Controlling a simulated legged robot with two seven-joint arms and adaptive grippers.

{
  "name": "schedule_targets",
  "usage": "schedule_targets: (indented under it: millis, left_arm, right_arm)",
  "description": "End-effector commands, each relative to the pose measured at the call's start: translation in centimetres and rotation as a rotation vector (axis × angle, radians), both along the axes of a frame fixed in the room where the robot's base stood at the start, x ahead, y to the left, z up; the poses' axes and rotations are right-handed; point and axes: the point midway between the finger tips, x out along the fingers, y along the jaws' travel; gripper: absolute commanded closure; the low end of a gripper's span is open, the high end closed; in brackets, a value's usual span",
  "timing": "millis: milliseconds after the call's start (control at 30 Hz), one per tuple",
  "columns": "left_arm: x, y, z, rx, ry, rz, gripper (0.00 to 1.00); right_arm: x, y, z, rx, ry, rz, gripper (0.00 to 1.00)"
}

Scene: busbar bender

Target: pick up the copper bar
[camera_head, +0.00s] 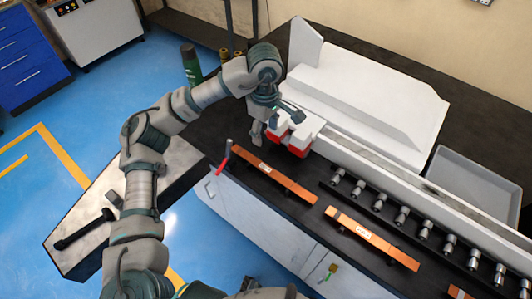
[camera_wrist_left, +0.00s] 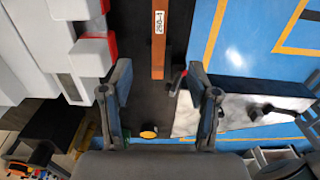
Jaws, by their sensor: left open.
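A long copper bar (camera_head: 290,187) with a white label lies on the dark bench top, running diagonally. A second labelled copper bar (camera_head: 345,223) lies to its lower right, and part of another (camera_head: 460,293) shows at the bottom edge. My left gripper (camera_head: 272,126) is open and empty, just beyond the first bar's upper-left end and beside the machine's red-and-white part. In the left wrist view, a copper bar (camera_wrist_left: 173,35) labelled "250-1" appears between and beyond the open fingers (camera_wrist_left: 159,80); its near end shows, and it is not gripped. My right gripper is not in view.
The white machine (camera_head: 360,90) with its red-and-white block (camera_head: 296,139) stands close to my left gripper. A red-handled lever (camera_head: 222,164) is near the bar's left end. A row of metal cylinders (camera_head: 401,215) stands behind the bars. A grey tray (camera_head: 480,175) is at right.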

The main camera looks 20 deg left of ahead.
Motion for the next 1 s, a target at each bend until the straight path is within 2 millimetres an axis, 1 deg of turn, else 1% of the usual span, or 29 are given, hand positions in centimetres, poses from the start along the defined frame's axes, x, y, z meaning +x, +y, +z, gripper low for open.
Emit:
schedule_targets:
  millis: [100, 200, 300, 400, 500, 667, 767, 867, 1000]
  left_arm:
    - [0.0, -0.2, -2.5, 0.004, 0.007, -0.002, 0.4]
    - [0.0, -0.4, -5.0, 0.002, 0.01, -0.003, 0.4]
    - [0.1, -0.4, -7.5, 0.002, 0.011, -0.002, 0.4]
    - [0.2, -0.6, -9.5, 0.002, 0.01, -0.003, 0.4]
    - [0.2, -0.5, -10.8, 0.001, 0.007, -0.001, 0.4]
    - [0.2, -0.4, -11.9, 0.001, 0.005, 0.0, 0.4]
    - [0.2, -0.5, -13.0, 0.0, 0.009, -0.001, 0.4]
    - [0.3, -0.7, -14.7, 0.001, 0.009, -0.001, 0.4]
    - [0.4, -0.7, -16.5, 0.001, 0.007, 0.0, 0.4]
  right_arm:
    - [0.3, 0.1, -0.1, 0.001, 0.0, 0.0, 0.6]
    - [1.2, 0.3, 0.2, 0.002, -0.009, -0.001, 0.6]
    - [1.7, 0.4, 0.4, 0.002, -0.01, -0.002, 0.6]
    - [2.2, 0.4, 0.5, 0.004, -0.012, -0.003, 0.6]
    - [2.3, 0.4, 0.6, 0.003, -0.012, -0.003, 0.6]
    - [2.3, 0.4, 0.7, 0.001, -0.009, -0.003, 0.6]
    - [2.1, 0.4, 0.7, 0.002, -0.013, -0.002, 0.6]
    - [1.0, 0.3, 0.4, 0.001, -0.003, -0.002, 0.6]
    - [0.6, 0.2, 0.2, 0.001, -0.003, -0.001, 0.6]
